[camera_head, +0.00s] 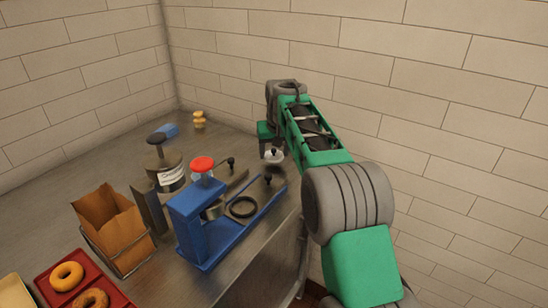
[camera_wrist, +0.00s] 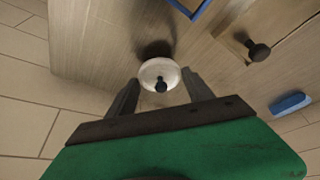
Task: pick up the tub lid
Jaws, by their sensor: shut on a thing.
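The tub lid (camera_wrist: 153,70) is a pale round disc with a small black knob. It sits between the two dark fingers of my gripper (camera_wrist: 160,80) in the wrist view, and my gripper is shut on it. In the head view the lid (camera_head: 274,158) shows just below my gripper (camera_head: 270,148), at the right side of the counter. A dark shadow lies on the counter near the lid in the wrist view. How far the lid is above the counter is hard to tell.
The counter (camera_head: 238,278) holds a blue stand (camera_head: 192,225), a red-topped container (camera_head: 202,165), a black ring (camera_head: 243,207), a labelled canister (camera_head: 170,177), a paper bag (camera_head: 113,222) and a red bagel tray (camera_head: 112,292). A blue block (camera_head: 167,130) lies farther back. Tiled walls (camera_head: 420,75) stand behind.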

